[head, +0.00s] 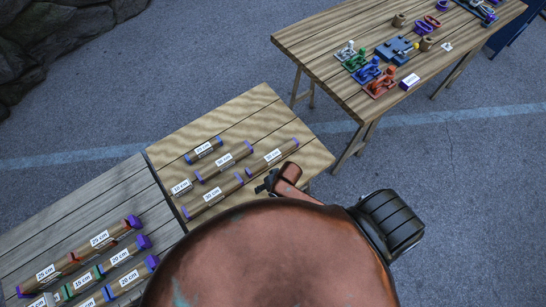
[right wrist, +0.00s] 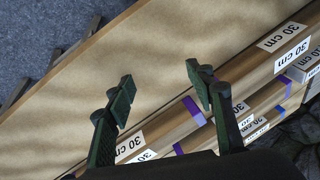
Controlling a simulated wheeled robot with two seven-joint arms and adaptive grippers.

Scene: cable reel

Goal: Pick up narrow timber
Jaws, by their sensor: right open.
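Several brown timbers with purple or blue ends and white labels lie on the light wooden table (head: 262,105) in the head view. They include a blue-ended one (head: 204,150), a purple-ended one at the right (head: 273,155) and a purple-ended one at the front (head: 212,195). I cannot tell which is the narrow timber. My right gripper (head: 266,184) is beside the right ends of the timbers. In the right wrist view the gripper (right wrist: 160,78) is open and empty, its fingers apart over the tabletop, with "30 cm" timbers (right wrist: 245,85) close by. My left gripper is not in view.
A grey plank table (head: 25,255) at the lower left holds several labelled timbers with purple, red or green parts. A long wooden table (head: 330,45) at the upper right carries coloured clamps, a blue plate and small cups. Grey floor lies between the tables.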

